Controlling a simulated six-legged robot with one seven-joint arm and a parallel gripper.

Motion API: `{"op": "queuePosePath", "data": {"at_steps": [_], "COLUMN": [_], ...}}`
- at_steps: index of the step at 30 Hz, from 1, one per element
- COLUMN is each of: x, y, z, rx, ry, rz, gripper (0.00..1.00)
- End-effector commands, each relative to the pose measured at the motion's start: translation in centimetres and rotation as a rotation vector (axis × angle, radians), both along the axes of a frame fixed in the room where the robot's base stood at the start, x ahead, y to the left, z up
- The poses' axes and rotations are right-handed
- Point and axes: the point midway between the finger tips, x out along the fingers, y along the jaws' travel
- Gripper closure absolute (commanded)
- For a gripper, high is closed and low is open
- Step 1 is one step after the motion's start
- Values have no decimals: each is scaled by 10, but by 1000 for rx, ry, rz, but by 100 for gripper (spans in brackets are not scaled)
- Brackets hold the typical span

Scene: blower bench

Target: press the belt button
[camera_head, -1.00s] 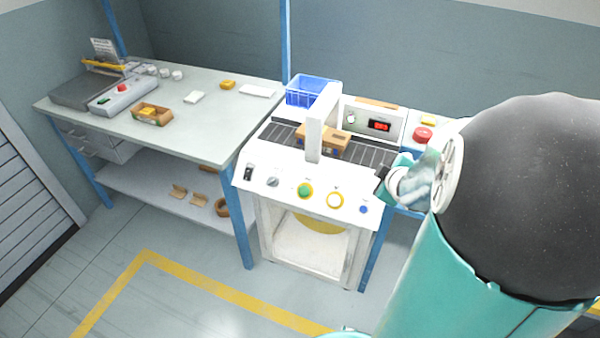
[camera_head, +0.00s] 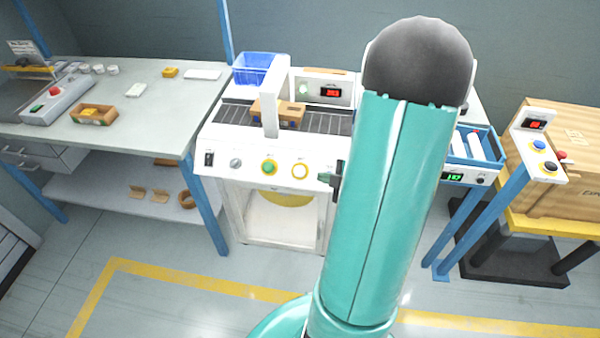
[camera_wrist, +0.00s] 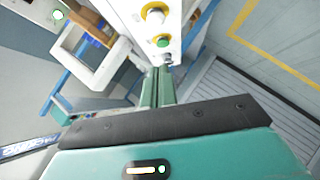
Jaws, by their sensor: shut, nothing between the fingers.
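No readable label tells which is the belt button. The wrist view shows the green button (camera_wrist: 161,41), the white button (camera_wrist: 154,14) and the knob (camera_wrist: 168,59) beyond my fingers. My gripper (camera_head: 324,178) is shut and empty at the panel's right end; it also shows in the wrist view (camera_wrist: 158,70). My arm hides the panel's right end.
A cardboard box (camera_head: 290,112) sits on the dark roller belt (camera_head: 332,123) behind a white upright (camera_head: 270,100). A blue basket (camera_head: 254,68) stands behind. A workbench (camera_head: 150,125) is at left. A button post (camera_head: 540,150) and wooden crate (camera_head: 570,195) stand at right.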

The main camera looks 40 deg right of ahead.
Motion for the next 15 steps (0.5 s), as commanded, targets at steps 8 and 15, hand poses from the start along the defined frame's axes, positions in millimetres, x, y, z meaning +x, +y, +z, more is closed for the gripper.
{"op": "queuePosePath", "data": {"at_steps": [8, 15], "x": [15, 55], "y": [2, 6], "z": [-8, -31], "rx": [2, 2], "ry": [1, 2], "rz": [3, 6], "gripper": [100, 100]}}
